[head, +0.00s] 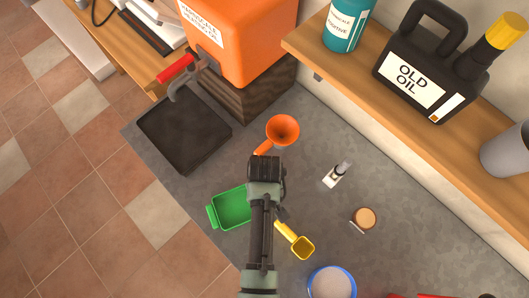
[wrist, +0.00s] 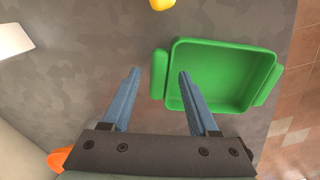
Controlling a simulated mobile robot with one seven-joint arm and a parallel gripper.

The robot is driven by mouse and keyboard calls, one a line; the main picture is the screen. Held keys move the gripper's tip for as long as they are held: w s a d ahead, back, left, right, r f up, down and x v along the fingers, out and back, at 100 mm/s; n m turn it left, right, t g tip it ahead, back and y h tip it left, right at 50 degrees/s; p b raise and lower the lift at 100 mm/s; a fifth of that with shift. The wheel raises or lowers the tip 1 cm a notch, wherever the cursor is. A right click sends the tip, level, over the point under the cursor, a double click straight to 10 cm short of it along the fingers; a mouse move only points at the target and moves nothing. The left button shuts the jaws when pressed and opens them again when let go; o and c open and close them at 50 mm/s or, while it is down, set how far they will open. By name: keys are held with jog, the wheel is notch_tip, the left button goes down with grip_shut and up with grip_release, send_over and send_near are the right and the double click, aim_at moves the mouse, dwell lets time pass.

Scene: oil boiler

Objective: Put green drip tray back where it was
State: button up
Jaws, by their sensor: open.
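The green drip tray (head: 232,208) lies on the grey counter near its front edge, left of my arm in the head view. It is an empty rectangular tray with a tab handle at each end; it also shows in the wrist view (wrist: 222,75). My gripper (wrist: 160,75) is open and empty. In the wrist view its right finger appears beside the near handle (wrist: 159,74), and its left finger is over bare counter. I cannot tell the height of the fingers above the counter. In the head view my arm hides the fingertips and the tray's right end.
A black tray (head: 184,130) lies below the tap of the orange tank (head: 240,35). A wooden shelf (head: 390,95) overhangs the right.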

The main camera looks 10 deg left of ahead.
notch_tip(320, 180, up, 11)
jog(key=shift+r, duration=0.2)
dwell(0.6)
